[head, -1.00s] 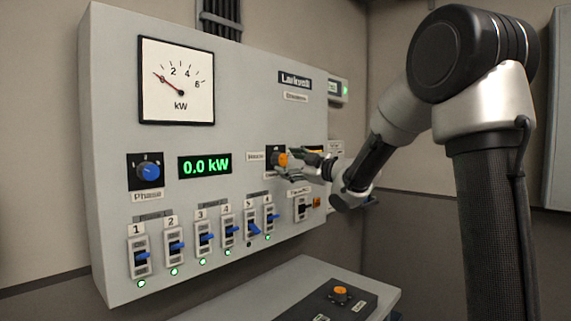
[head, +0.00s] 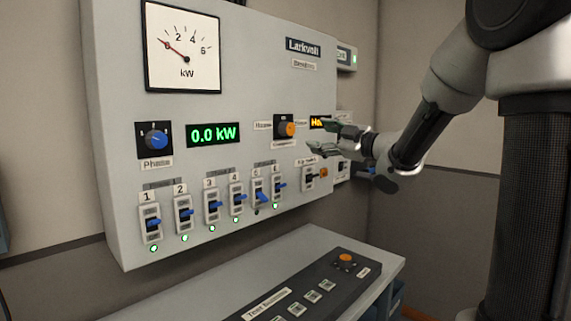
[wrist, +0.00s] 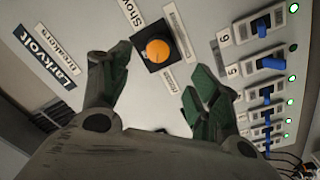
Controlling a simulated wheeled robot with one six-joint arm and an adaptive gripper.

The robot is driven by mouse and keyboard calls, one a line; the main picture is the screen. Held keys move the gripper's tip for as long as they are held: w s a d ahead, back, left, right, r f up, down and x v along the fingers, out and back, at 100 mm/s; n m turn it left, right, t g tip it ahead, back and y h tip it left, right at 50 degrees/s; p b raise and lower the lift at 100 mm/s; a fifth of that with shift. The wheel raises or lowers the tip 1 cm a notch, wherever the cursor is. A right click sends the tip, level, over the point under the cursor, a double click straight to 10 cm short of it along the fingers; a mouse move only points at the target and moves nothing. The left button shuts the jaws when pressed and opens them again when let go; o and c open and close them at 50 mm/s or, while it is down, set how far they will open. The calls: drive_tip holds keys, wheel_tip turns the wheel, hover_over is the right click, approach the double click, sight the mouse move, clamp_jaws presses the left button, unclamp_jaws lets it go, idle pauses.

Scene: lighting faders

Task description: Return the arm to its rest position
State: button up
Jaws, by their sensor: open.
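My gripper (head: 318,136) is open and empty in front of the right part of the grey wall panel (head: 115,150). Its fingertips are just right of the orange rotary knob (head: 290,128) and appear clear of it. In the wrist view my open gripper (wrist: 156,75) has one green-padded finger on either side below the orange knob (wrist: 157,50), with nothing between them. My arm reaches in from the upper right, bent at the elbow. My gripper partly covers an amber display (head: 317,122).
Numbered breakers with blue levers (head: 213,206) line the panel's lower part; breaker 5 (head: 261,197) sits lower, its lamp dark. The green display (head: 213,134) reads 0.0 kW. A desk (head: 370,265) with a dark control strip (head: 300,283) stands below.

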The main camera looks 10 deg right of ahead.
drive_tip(key=s+d+f+m+g+h, duration=0.2)
drive_tip(key=d+f+m+h, duration=0.3)
drive_tip(key=d+f, duration=0.2)
drive_tip(key=s+d+f+m+g+h, duration=0.25)
drive_tip(key=d+f+m+h, duration=0.2)
drive_tip(key=d+f, duration=0.25)
drive_tip(key=s+d+f+m+g+h, duration=0.25)
drive_tip(key=s+f+m+g, duration=0.2)
drive_tip(key=s, duration=0.65)
drive_tip(key=s+a+g, duration=0.1)
drive_tip(key=s+a, duration=0.1)
drive_tip(key=s, duration=0.4)
drive_tip(key=s+a+r+m+y, duration=0.1)
drive_tip(key=s+a, duration=0.2)
drive_tip(key=s, duration=0.3)
drive_tip(key=s+a+g+y, duration=0.1)
drive_tip(key=s+a, duration=0.2)
drive_tip(key=s, duration=0.3)
drive_tip(key=shift+s+r+g, duration=0.25)
drive_tip(key=shift+s+g, duration=0.05)
drive_tip(key=shift+s, duration=0.05)
